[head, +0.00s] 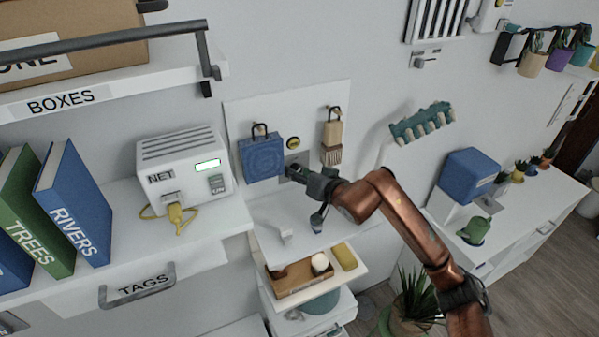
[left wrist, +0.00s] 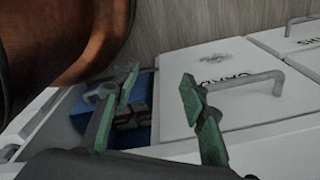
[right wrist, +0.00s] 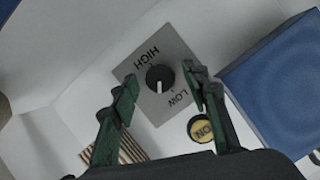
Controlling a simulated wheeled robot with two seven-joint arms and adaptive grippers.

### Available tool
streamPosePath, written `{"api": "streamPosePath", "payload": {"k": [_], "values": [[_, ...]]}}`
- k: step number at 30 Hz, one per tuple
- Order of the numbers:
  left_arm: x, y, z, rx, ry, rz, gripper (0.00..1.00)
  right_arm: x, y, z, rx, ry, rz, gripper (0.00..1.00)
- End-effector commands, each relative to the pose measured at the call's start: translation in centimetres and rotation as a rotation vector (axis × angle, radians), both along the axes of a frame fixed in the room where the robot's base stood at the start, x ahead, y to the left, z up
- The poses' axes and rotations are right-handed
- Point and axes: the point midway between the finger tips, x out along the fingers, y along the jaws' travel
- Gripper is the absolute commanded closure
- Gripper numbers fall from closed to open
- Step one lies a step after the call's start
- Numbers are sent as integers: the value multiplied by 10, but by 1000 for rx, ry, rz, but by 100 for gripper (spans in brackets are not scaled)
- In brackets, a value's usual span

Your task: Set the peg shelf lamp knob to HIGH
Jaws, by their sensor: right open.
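The lamp knob (right wrist: 160,78) is a dark round knob on a grey plate (right wrist: 141,99) in the right wrist view. The plate reads HIGH at the upper left and LOW at the lower right. The knob's white pointer line points down in that picture, toward neither word exactly, nearer LOW. My right gripper (right wrist: 160,84) is open, its green fingers on either side of the knob, with gaps visible. In the head view my right gripper (head: 292,173) is at the peg panel and hides the knob. My left gripper (left wrist: 160,78) is open and empty, seen only in its wrist view.
A yellow ON button (right wrist: 201,128) sits beside the plate. A blue hanging item (head: 262,158) and a brush (head: 331,150) hang on either side. A small shelf (head: 275,212) juts out below. White drawers (left wrist: 205,75) face my left gripper.

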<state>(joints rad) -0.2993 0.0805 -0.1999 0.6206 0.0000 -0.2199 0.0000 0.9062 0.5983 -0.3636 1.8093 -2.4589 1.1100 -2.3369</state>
Motion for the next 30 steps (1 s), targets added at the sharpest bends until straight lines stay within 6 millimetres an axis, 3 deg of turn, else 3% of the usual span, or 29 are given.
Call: {"api": "streamPosePath", "payload": {"k": [6,24,30], "values": [[-1,0,0,0,1,0,60,0,0,0,1,0,0,58],[-1,-1,0,-1,2,0,60,0,0,0,1,0,0,99],[-2,-1,-5,-1,3,0,60,0,0,-1,13,4,0,99]]}}
